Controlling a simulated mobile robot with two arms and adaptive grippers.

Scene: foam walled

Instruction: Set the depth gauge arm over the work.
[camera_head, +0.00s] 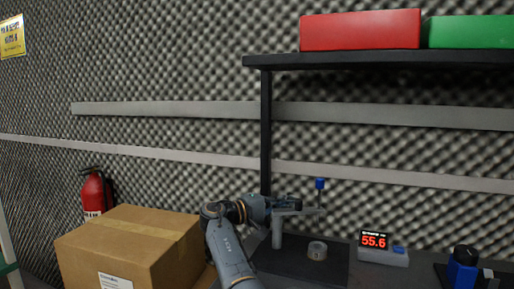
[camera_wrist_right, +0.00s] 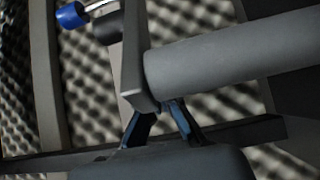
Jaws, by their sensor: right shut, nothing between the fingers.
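The depth gauge stand has a grey post (camera_head: 277,236) on a dark base plate (camera_head: 300,268). Its grey arm (camera_head: 302,212) reaches right from the post top and ends at a blue-topped plunger (camera_head: 320,184). The work, a small pale round piece (camera_head: 317,251), sits on the plate below the arm's end in the picture. My right gripper (camera_head: 283,204) is shut and empty at the gauge arm near the post. In the wrist view its fingers (camera_wrist_right: 162,108) meet or nearly touch the grey arm (camera_wrist_right: 134,50), beside the thick post (camera_wrist_right: 230,58). The left gripper is out of view.
A cardboard box (camera_head: 130,245) stands left of my right arm. A readout (camera_head: 374,241) showing 55.6 and a blue-and-black device (camera_head: 463,270) stand right of the plate. A dark shelf (camera_head: 380,60) overhangs behind, carrying red (camera_head: 360,30) and green (camera_head: 470,30) boxes.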

